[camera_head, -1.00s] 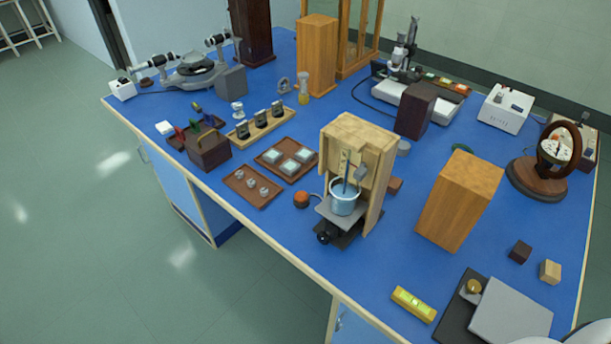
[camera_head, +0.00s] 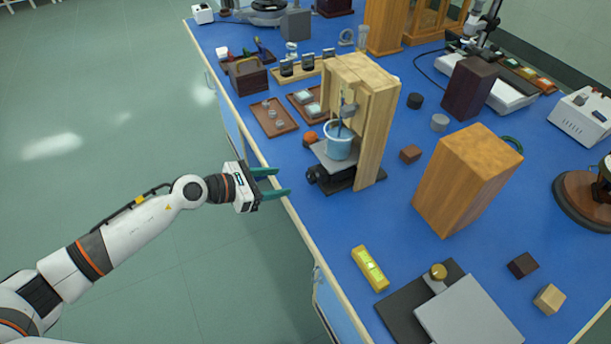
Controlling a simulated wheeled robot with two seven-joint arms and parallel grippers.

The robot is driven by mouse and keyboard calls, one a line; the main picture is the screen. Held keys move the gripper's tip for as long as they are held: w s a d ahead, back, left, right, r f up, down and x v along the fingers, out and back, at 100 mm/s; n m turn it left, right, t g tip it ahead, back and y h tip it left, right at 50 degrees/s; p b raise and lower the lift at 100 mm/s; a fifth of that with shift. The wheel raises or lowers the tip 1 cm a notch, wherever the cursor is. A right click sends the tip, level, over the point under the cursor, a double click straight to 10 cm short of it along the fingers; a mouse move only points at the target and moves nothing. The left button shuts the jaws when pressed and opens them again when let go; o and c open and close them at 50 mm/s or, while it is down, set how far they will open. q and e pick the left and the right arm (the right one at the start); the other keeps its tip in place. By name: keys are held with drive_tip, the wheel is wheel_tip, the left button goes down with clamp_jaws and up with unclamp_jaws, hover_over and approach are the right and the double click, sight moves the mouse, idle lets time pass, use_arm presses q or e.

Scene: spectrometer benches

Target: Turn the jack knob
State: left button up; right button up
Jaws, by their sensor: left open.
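A small lab jack (camera_head: 335,165) stands in front of a pale wooden stand (camera_head: 374,120), with a light-blue beaker (camera_head: 339,147) on its grey top plate. Its black knob (camera_head: 315,173) sticks out at the front left, toward the table edge. My left gripper (camera_head: 283,181) comes in from the left, open and empty, its two green fingers pointing toward the knob. The fingertips are near the table's edge, with a gap visible between them and the knob. My right gripper is not in view.
An orange-red round object (camera_head: 310,138) sits just left of the jack. A brown tray (camera_head: 272,118) lies behind it. A yellow level (camera_head: 370,268) and a grey plate with a brass knob (camera_head: 438,271) lie nearer. A wooden block (camera_head: 465,180) stands to the right.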

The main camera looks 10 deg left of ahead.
sight(308, 178)
use_arm(q)
drive_tip(key=x, duration=0.8)
drive_tip(key=shift+w+d+f, duration=0.1)
drive_tip(key=shift+d, duration=0.2)
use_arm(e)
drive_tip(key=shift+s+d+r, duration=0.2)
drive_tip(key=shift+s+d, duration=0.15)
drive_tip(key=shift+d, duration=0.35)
use_arm(q)
drive_tip(key=c, duration=1)
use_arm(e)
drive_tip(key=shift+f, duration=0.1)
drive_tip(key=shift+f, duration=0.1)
use_arm(q)
drive_tip(key=n+g+h+b, duration=0.1)
drive_tip(key=n+b, duration=0.1)
drive_tip(key=shift+w+a+f+n+g, duration=0.1)
drive_tip(key=shift+n+g, duration=0.2)
drive_tip(key=shift+n+g+h+b, duration=0.5)
drive_tip(key=shift+n+g+b, duration=0.1)
drive_tip(key=shift+n+b, duration=0.45)
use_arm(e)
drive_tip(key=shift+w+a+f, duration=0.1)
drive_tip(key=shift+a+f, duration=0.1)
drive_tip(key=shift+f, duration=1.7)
